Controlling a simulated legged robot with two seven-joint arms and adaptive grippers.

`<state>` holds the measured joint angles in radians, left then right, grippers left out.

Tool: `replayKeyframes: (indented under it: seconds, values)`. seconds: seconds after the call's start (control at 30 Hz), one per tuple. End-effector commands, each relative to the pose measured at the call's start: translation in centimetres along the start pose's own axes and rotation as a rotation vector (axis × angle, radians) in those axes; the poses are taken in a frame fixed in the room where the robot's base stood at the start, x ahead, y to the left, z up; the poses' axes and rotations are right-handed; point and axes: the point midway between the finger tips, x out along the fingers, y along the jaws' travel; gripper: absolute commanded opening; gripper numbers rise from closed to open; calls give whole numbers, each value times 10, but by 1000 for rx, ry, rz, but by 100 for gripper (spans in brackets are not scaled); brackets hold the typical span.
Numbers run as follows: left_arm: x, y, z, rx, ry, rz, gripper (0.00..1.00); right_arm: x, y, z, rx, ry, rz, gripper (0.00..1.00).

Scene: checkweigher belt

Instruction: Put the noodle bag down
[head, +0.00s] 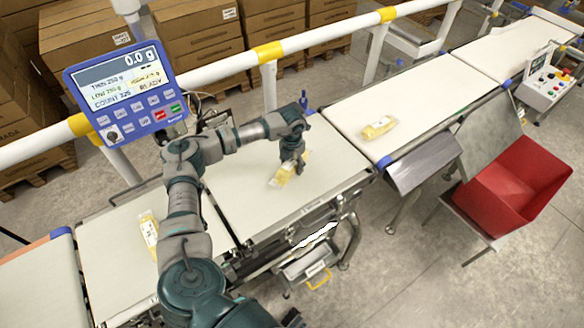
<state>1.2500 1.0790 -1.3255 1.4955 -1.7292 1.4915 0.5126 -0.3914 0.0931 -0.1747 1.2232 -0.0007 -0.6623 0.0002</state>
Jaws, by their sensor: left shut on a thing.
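My left gripper (294,168) reaches down over the middle belt and is shut on a noodle bag (283,176). The bag is pale yellow with a light label and is tilted, its lower end close to the belt. I cannot tell whether it touches the belt. The fingers hide part of the bag. The middle belt (245,205) is cream-coloured and otherwise bare around the bag. My right gripper is not in view.
Another bag (379,128) lies on the right belt (410,105), and one (149,232) on the left belt (105,255), partly behind my arm. The display (124,88) reads 0.0 g. A red bin (512,185) stands at right. A white-yellow rail (225,66) runs behind.

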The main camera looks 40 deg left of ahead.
Motion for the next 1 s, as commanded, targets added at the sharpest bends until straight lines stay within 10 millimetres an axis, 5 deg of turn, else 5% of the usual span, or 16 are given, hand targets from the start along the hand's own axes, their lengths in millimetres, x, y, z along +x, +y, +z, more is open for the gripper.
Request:
replayKeyframes:
  seconds: [0.1,0.4,0.43,0.53,1.0]
  values:
    - [15,0,0,-1,0,1,11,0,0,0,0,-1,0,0]
    - [18,1,0,0,-1,-2,11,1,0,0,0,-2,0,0]
    - [19,1,0,0,0,-2,59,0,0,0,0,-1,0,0]
    - [19,2,0,0,0,-2,82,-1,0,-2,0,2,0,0]
    - [2,0,0,-1,-2,-1,82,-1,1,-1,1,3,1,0]
